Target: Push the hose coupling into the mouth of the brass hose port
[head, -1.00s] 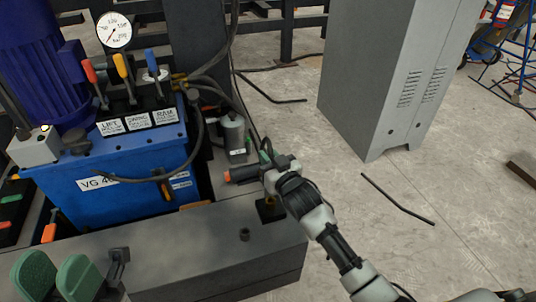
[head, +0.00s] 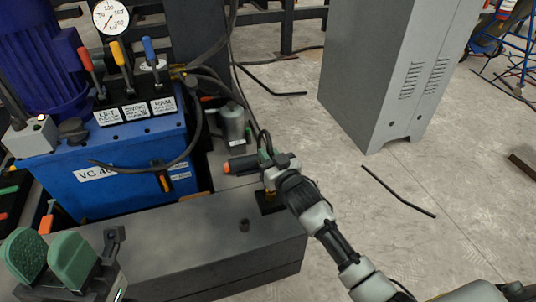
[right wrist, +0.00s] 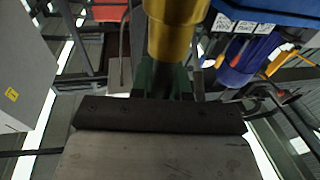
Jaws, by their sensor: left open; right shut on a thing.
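My right gripper (head: 270,170) is at the far edge of the grey deck, shut with its green fingers on a dark piece that I take for the hose coupling. In the right wrist view a brass cylinder (right wrist: 175,30) stands in line with the green fingertips (right wrist: 165,82). A bit of brass also shows under the gripper in the head view (head: 270,198), above a black base plate (head: 268,210). I cannot tell whether this brass belongs to the port or the coupling; the port's mouth is hidden. My left gripper (head: 50,250) is open and empty at lower left.
A blue power unit (head: 120,180) with three levers and a gauge stands at left. A dark, orange-tipped cylinder (head: 241,165) lies beside my right gripper. A grey canister (head: 233,122) stands behind it. A bolt (head: 244,225) sticks up from the deck (head: 190,250). A grey cabinet (head: 380,70) stands behind.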

